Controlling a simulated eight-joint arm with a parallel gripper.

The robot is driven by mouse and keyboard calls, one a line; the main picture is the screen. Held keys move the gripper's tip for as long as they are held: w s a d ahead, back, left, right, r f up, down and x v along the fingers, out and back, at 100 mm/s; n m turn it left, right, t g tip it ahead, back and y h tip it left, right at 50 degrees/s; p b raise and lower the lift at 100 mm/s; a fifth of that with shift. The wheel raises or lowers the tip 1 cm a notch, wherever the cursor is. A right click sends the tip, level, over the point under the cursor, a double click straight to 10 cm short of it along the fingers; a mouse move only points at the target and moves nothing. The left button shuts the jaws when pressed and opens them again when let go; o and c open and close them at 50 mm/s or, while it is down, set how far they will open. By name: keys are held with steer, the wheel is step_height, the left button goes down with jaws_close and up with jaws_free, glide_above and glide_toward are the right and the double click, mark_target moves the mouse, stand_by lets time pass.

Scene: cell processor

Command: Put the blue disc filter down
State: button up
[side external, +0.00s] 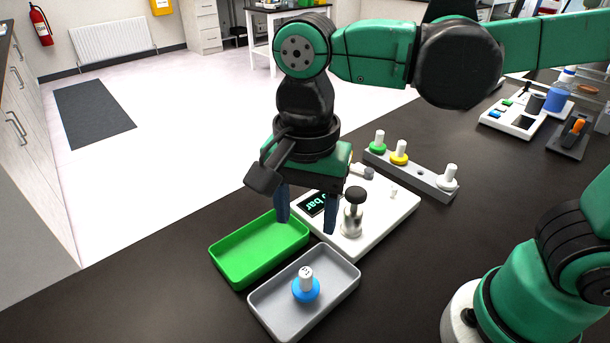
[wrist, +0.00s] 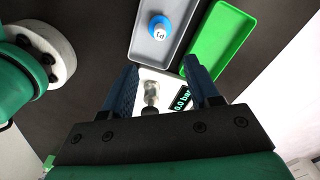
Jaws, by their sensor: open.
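The blue disc filter (side external: 306,290), with a white top, stands upright in the grey tray (side external: 262,305). In the wrist view the filter (wrist: 159,26) shows near the top, inside the grey tray (wrist: 146,56). My gripper (side external: 306,222) is open and empty, above and behind the grey tray, apart from the filter. In the wrist view its two fingers (wrist: 161,78) stand wide apart over the white device, with nothing between them.
A green tray (side external: 236,265) lies beside the grey one, empty. Under my gripper is a white device (side external: 378,222) with a display and an upright metal fitting with a dark knob (side external: 354,205). A grey rack (side external: 428,183) behind holds green, yellow and white filters.

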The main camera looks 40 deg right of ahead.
steer(key=w+d+n+t, duration=0.1)
steer(key=d+n+t, duration=0.1)
steer(key=d+n, duration=0.1)
steer(key=w+d+f+n+t, duration=0.1)
steer(key=d+n+t, duration=0.1)
steer(key=d+n, duration=0.2)
steer(key=w+d+n+t, duration=0.1)
steer(key=d+n+t, duration=0.1)
steer(key=d, duration=0.3)
steer(key=shift+d+f+n+t, duration=0.25)
steer(key=shift+d+n+t, duration=0.05)
steer(key=shift+n, duration=0.6)
steer(key=shift+w+d+n+t, duration=0.1)
steer(key=shift+d+n+t, duration=0.2)
steer(key=shift+d+n, duration=0.25)
steer(key=shift+a, duration=0.1)
